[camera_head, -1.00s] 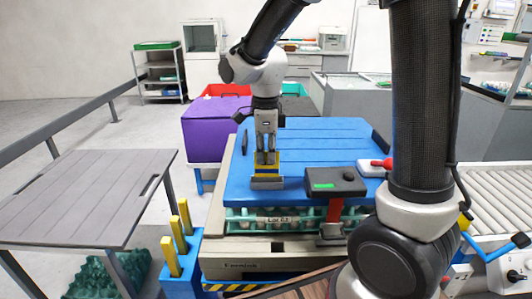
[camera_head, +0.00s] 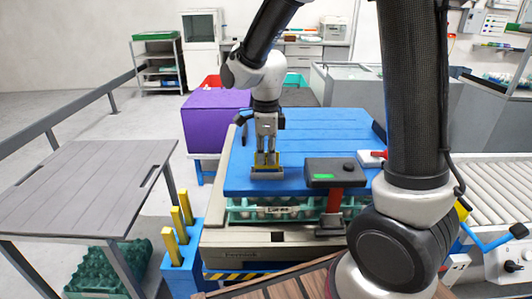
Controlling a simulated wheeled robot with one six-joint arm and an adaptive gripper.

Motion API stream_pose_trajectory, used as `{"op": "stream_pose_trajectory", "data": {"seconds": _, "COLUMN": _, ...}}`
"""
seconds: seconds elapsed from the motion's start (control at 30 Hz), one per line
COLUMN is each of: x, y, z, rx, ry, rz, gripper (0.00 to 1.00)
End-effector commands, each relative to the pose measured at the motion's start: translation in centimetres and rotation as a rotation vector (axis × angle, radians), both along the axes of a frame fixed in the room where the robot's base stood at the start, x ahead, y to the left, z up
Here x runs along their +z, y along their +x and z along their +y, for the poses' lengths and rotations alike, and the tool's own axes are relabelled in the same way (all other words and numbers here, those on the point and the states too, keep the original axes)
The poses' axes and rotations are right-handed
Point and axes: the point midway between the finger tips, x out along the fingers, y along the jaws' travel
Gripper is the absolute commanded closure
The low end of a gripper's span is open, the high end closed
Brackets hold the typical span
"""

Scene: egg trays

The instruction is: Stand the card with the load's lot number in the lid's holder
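The blue lid (camera_head: 310,140) lies on top of the load, a stack with pale green egg trays (camera_head: 240,213) under it. A small label (camera_head: 278,209) with lot lettering is on the load's front; its number is too small to read surely. The lid's holder (camera_head: 267,175) is a small grey block near the lid's front edge. My gripper (camera_head: 267,160) points straight down over the holder, its fingers shut on a yellow card (camera_head: 267,165). The card is upright, and its lower edge meets or sits in the holder; I cannot tell how deep.
A black box with a green display (camera_head: 335,172) stands right of the holder. A blue rack (camera_head: 180,268) with several yellow cards (camera_head: 177,217) stands front left, beside a grey table (camera_head: 85,185). A purple box (camera_head: 215,120) is behind left, a roller conveyor (camera_head: 495,195) at right.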

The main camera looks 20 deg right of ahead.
Motion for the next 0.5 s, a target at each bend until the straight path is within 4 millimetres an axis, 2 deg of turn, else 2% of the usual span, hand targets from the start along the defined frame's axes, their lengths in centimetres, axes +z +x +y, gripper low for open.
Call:
{"op": "stream_pose_trajectory", "data": {"seconds": 0.3, "x": -0.11, "y": 0.0, "z": 0.0, "rx": 0.0, "ry": 0.0, "rz": 0.0, "gripper": 1.0}}
{"op": "stream_pose_trajectory", "data": {"seconds": 0.33, "x": -0.11, "y": 0.0, "z": 0.0, "rx": 0.0, "ry": 0.0, "rz": 0.0, "gripper": 0.91}}
{"op": "stream_pose_trajectory", "data": {"seconds": 0.43, "x": -0.11, "y": 0.0, "z": 0.0, "rx": 0.0, "ry": 0.0, "rz": 0.0, "gripper": 0.72}}
{"op": "stream_pose_trajectory", "data": {"seconds": 0.5, "x": -0.1, "y": 0.0, "z": 0.0, "rx": 0.0, "ry": 0.0, "rz": 0.0, "gripper": 0.7}}
